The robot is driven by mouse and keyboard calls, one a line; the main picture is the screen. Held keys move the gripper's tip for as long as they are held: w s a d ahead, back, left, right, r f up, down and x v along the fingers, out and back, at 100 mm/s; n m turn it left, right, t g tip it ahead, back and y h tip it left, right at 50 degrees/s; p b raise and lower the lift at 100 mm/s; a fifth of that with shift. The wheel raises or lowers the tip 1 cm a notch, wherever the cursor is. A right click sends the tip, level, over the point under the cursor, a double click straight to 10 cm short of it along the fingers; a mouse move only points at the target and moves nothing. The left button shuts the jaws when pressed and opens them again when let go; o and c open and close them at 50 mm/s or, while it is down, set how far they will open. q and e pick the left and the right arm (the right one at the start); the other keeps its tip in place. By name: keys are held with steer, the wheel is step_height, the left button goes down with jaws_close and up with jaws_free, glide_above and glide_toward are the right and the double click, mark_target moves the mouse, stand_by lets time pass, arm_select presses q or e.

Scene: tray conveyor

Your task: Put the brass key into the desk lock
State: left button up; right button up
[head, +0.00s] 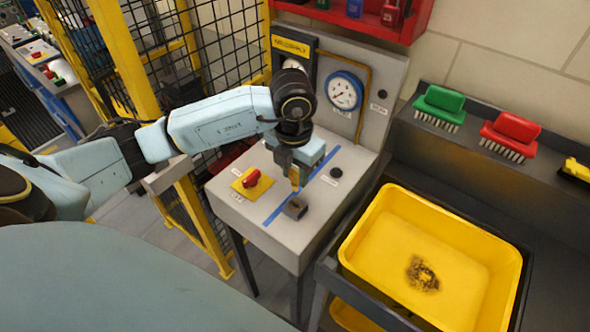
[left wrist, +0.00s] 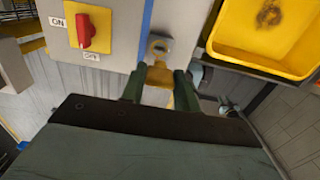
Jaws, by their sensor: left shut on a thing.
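The desk lock (head: 295,208) is a small dark grey block on the light grey desk, beside a blue stripe. It also shows in the left wrist view (left wrist: 158,46), just beyond my fingertips. My left gripper (head: 297,182) points down above and just behind the lock. In the left wrist view my left gripper (left wrist: 158,74) is shut on the brass key (left wrist: 160,76), whose yellow body shows between the fingers. The key's tip lies close to the lock; I cannot tell whether it touches or enters it.
A red switch on a yellow plate (head: 238,185) sits left of the lock, and a black button (head: 336,172) right of it. A gauge (head: 345,91) is on the back panel. A yellow tray (head: 372,222) stands at right; a yellow mesh fence (head: 150,60) stands at left.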

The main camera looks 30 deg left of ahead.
mark_target(295, 190)
arm_select(q)
steer(key=shift+f+b, duration=1.85)
steer(key=shift+f, duration=0.6)
steer(key=shift+b, duration=0.3)
steer(key=shift+f+b, duration=1.55)
steer(key=shift+f, duration=0.15)
steer(key=o, duration=1.1)
steer(key=shift+c, duration=0.2)
steer(key=r, duration=1.3)
steer(key=shift+s+r, duration=0.2)
steer(key=shift+s, duration=0.05)
